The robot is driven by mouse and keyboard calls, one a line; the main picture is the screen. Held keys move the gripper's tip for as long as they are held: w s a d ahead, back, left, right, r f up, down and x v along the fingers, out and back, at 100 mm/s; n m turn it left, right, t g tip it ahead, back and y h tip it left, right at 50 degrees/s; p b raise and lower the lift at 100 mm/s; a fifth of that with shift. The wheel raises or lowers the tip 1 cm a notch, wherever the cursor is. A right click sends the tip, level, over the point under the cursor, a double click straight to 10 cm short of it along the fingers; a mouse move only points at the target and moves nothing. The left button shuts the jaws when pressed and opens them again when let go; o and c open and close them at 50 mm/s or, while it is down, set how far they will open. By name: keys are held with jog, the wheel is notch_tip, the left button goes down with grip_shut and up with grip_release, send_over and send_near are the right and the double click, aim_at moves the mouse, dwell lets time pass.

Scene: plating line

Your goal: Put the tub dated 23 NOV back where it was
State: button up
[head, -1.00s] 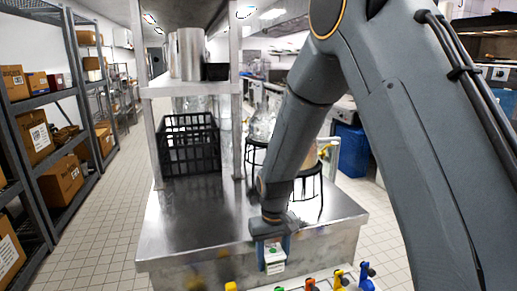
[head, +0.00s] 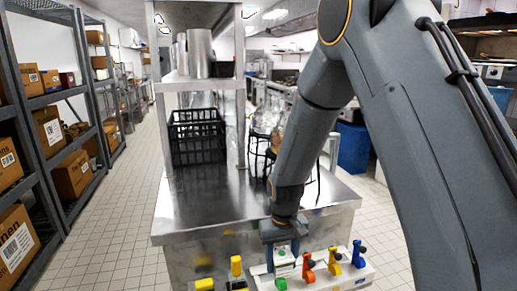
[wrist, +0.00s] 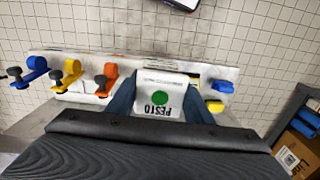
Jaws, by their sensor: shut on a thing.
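My gripper (head: 282,243) is shut on a white tub (wrist: 160,92) marked PESTO with a green dot. The lettering appears upside down in the wrist view, with a gripper finger on each side of the tub. In the head view the tub (head: 285,256) hangs below the gripper, in front of the steel table's near edge and over a pale bar. I cannot read a date on it.
The pale bar (wrist: 88,84) carries blue, yellow and orange pieces, with more yellow (head: 236,265) at its left. Behind is the steel table (head: 205,215) with a black crate (head: 197,140) and black wire stands. Box shelving (head: 40,100) lines the left; tiled floor (head: 115,215) is clear.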

jog(key=s+d+f+m+b, duration=0.1)
jog(key=d+f+b, duration=0.3)
jog(key=d+f, duration=0.8)
jog(key=shift+s+d+m, duration=0.25)
jog(key=shift+d+m, duration=0.3)
jog(key=shift+m, duration=0.35)
jog(key=shift+f, duration=0.1)
